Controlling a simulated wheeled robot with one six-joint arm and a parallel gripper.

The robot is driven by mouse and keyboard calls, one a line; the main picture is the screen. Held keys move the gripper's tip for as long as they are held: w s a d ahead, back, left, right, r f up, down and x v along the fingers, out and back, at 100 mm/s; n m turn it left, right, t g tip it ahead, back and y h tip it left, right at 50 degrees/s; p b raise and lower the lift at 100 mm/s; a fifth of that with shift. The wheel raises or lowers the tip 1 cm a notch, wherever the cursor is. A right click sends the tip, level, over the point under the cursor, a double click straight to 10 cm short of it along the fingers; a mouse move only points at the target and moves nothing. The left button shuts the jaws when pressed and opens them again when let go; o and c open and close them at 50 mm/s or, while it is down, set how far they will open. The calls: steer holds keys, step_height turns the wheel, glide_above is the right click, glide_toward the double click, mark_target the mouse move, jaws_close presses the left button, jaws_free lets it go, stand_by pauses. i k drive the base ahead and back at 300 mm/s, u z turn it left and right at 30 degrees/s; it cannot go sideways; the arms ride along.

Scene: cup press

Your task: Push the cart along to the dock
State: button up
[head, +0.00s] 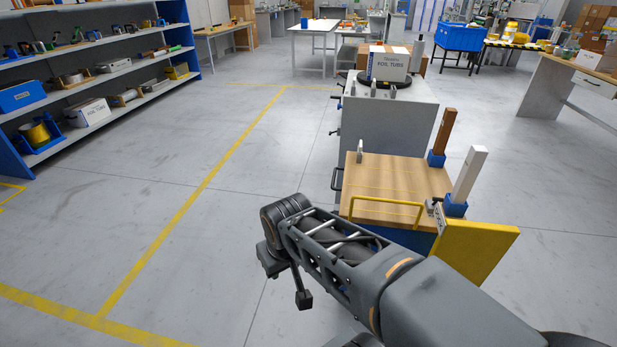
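A low cart with a wooden top (415,180) and a yellow push bar (385,203) stands right of centre, close to me. Its body below is mostly hidden by my arm. My gripper (303,299) hangs left of the cart, apart from it, pointing down over bare floor; its fingers are small and dark, so whether they are open or shut does not show. I cannot tell which thing is the dock; a grey cabinet (385,130) stands directly behind the cart.
A yellow panel (476,247) stands at the cart's near right corner. Brown (445,132) and white (469,172) posts in blue sockets rise along its right side. A box (388,64) sits on the cabinet. A shelf (95,52) lines the left; marked floor between is clear.

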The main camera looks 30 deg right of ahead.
mark_target(370, 175)
steer(key=u, duration=0.25)
steer(key=i, duration=1.5)
steer(key=z, duration=0.95)
